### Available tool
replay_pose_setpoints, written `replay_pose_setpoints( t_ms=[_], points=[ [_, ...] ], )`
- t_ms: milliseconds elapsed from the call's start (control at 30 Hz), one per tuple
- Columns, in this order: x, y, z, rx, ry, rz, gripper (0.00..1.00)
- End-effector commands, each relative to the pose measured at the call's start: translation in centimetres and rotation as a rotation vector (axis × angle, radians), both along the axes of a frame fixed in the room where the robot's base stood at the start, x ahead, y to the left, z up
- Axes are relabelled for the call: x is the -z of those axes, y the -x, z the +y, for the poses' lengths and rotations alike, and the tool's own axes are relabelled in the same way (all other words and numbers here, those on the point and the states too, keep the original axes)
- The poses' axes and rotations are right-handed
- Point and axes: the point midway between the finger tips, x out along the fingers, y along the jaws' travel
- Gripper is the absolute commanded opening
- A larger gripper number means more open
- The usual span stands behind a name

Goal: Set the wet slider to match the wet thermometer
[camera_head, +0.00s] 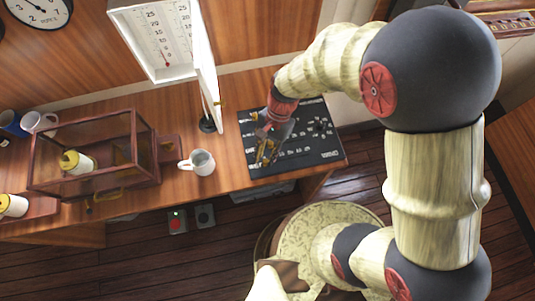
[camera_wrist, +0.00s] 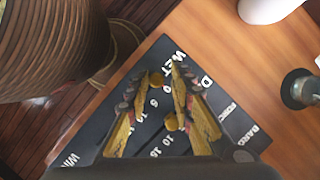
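The dark slider panel (camera_head: 262,131) lies on the wooden desk, with WET and DRY labels at one edge in the wrist view (camera_wrist: 185,62). Two round brass slider knobs show there: one (camera_wrist: 156,79) near the WET end, the other (camera_wrist: 172,122) farther along the scale. The near one seems to be the wet slider. My gripper (camera_head: 268,150) is low over the panel; in the wrist view its yellow fingers (camera_wrist: 160,84) are apart, with the near knob between their tips. Contact cannot be told. Two thermometers (camera_head: 167,35) hang in a white case; their readings are too small to tell.
The white case's door (camera_head: 206,60) stands open toward the panel. A white mug (camera_head: 202,162) stands left of the panel. The panel's right end is clear.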

Motion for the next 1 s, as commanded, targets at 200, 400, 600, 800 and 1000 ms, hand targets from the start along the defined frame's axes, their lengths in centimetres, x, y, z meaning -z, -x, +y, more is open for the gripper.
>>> replay_pose_setpoints(
  t_ms=[200,400,600,800,1000],
  points=[
    [0.0,0.0,-0.1,0.000,0.001,0.000,0.34],
    [0.1,0.0,-0.1,-0.001,0.002,0.001,0.34],
    [-0.8,-0.4,-0.3,0.000,0.001,-0.002,0.34],
    [-4.0,-1.6,-0.9,-0.001,0.000,-0.003,0.34],
    [-7.8,-2.9,-1.6,0.000,0.001,-0.003,0.34]
  ],
)
